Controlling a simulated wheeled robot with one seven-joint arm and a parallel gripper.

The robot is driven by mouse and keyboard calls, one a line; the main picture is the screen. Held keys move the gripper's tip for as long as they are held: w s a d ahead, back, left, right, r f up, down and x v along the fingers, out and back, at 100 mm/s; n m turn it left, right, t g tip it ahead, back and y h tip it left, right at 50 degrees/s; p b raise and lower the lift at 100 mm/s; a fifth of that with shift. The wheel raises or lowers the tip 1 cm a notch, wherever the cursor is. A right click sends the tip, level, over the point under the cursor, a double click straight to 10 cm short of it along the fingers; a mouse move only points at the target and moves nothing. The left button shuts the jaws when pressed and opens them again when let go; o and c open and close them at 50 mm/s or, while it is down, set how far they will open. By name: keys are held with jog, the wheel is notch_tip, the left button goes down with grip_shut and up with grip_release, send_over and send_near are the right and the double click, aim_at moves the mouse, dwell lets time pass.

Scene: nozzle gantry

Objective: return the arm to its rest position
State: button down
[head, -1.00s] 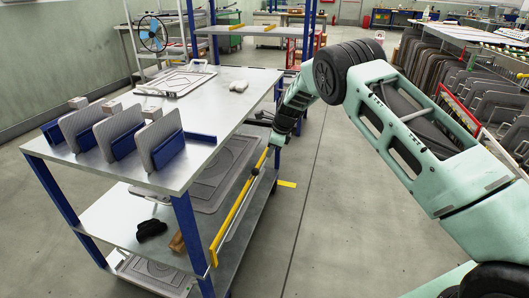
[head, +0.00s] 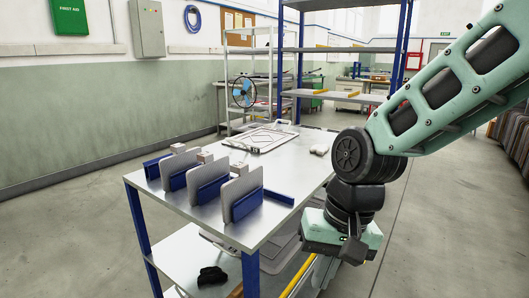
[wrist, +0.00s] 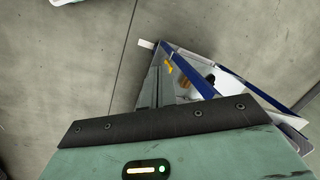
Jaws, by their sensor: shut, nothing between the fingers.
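My arm comes in from the right in the head view and bends down at its dark wheel-like joint. My gripper (head: 323,274) hangs below the green wrist housing, beside the right side of the metal workbench (head: 270,212). It points down and is shut, with nothing seen in it. Its fingers are small and partly cut off by the housing and the picture edge. In the wrist view, the green housing and a dark bar fill the bottom, with part of the bench beyond.
The bench top holds blue holders with grey plates (head: 242,192), a framed panel (head: 262,139) and a white item (head: 320,149). A black object (head: 212,276) lies on the lower shelf. A shelf rack (head: 350,92) stands behind. Open floor (head: 430,235) lies to the right.

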jog(key=s+d+n+h, duration=0.1)
jog(key=s+d+n, duration=0.1)
jog(key=s+n, duration=0.3)
jog(key=s+d+n+h, duration=0.1)
jog(key=s+d+n, duration=0.1)
jog(key=s, duration=0.6)
notch_tip(320, 180, up, 16)
jog(key=p, duration=1.6)
jog(key=shift+d+f+n, duration=0.25)
jog(key=shift+d+n, duration=0.05)
jog(key=shift+d, duration=0.05)
